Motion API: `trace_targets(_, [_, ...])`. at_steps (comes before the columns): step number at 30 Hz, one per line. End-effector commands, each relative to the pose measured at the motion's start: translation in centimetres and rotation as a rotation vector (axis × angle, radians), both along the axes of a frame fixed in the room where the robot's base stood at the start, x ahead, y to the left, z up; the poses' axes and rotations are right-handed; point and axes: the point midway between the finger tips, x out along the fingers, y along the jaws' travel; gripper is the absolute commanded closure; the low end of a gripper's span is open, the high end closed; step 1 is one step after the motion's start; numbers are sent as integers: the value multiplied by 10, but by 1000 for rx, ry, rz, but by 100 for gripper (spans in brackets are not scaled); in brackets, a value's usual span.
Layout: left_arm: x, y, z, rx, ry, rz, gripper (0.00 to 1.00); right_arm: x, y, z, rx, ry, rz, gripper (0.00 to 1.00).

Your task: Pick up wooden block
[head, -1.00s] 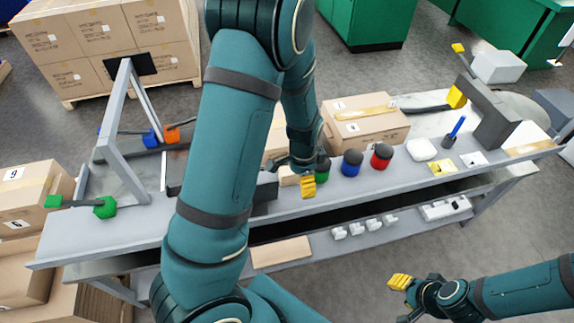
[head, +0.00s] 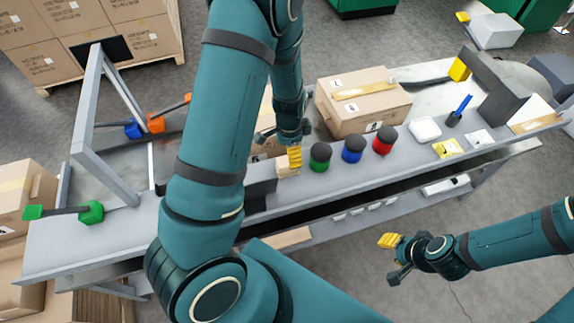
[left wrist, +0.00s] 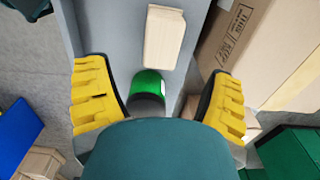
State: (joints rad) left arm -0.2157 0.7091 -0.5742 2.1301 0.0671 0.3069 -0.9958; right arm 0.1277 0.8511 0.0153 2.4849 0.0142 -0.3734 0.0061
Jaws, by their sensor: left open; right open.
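A pale wooden block (head: 286,169) lies on the grey workbench (head: 240,222), just left of a green jar with a black lid (head: 320,155). My left gripper (head: 295,157) is over the bench at the block and partly covers it. In the left wrist view, my left gripper (left wrist: 158,92) is open, with its yellow fingers wide apart. There the block (left wrist: 164,38) lies ahead of the fingers, and the green jar (left wrist: 147,86) shows between them. My right gripper (head: 391,259) is open and empty, away from the bench at the lower right.
Blue (head: 353,149) and red (head: 384,140) jars stand right of the green one. A cardboard box (head: 362,105) sits behind them. A grey frame (head: 95,150) and a green clamp-like tool (head: 90,212) are at the left. A white container (head: 424,129) is further right.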

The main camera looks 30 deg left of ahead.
Motion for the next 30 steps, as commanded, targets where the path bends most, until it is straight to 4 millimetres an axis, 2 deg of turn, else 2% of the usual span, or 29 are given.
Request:
trace_targets(1, [-1, 0, -12, 0, 4, 1, 17, -1, 0, -3, 0, 2, 2, 61])
trace_targets(3, [0, 0, -21, 0, 1, 1, 17, -1, 0, -5, 0, 3, 2, 61])
trace_targets(13, [-1, 1, -40, 0, 0, 0, 17, -3, 1, -8, 1, 5, 5, 61])
trace_targets(22, [-3, 4, -81, 0, 1, 0, 17, -5, 1, -16, 3, 12, 10, 61])
trace_targets(30, [-3, 4, -84, 0, -1, 0, 17, -6, 1, -16, 3, 12, 10, 61])
